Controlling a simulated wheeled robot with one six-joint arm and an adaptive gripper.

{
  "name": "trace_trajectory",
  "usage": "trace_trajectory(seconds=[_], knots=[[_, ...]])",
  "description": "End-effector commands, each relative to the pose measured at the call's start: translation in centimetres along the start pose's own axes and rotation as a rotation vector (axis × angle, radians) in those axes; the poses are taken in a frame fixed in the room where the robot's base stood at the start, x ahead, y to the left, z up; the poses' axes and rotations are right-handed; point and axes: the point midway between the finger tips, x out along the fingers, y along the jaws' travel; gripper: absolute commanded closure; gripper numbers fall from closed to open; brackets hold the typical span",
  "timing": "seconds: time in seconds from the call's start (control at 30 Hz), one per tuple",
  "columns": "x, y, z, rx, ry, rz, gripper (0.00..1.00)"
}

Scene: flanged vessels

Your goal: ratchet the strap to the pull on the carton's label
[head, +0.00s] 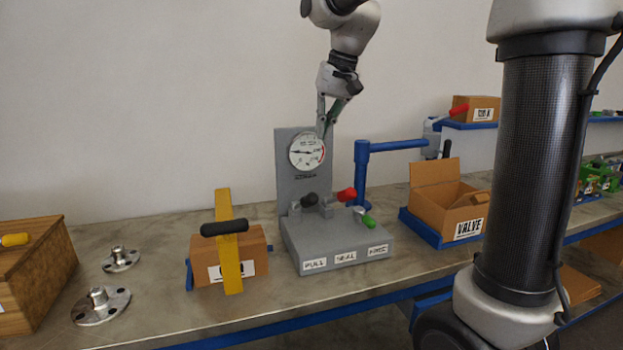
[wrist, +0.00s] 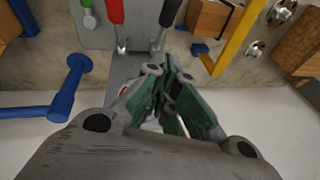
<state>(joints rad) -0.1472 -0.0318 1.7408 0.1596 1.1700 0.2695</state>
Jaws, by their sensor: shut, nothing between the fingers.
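The brown carton (head: 259,255) stands on the bench with a yellow strap (head: 229,262) over it. A black ratchet handle (head: 224,228) crosses the strap near the carton's top. The strap covers part of the white label (head: 215,273), whose writing I cannot read. My gripper (head: 326,129) is shut and empty, raised in front of the gauge on the grey fixture, right of and above the carton. The wrist view shows its green fingers (wrist: 165,78) together, with the carton (wrist: 208,18) and strap (wrist: 236,42) at the upper right.
The grey fixture (head: 338,237) carries a dial gauge (head: 306,151), black, red and green levers, and labels below them. A blue post (head: 362,180) and an open VALVE box (head: 437,204) stand right. Two metal flanges (head: 101,305) and a wooden crate (head: 30,280) are left.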

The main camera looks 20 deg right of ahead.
Motion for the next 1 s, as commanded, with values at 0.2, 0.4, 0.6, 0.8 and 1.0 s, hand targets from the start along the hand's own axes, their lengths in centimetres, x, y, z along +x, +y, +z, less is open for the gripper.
trace_trajectory(seconds=[0.2,0.4,0.6,0.8,1.0], knots=[[1.3,0.0,0.0,0.0,-0.002,0.001,1.0],[5.2,0.0,0.1,-0.001,-0.004,0.001,1.0],[9.5,0.0,0.1,0.0,-0.004,0.001,1.0],[11.8,0.0,1.8,-0.003,-0.001,0.0,1.0],[12.8,0.0,2.8,-0.001,0.0,0.0,1.0]])
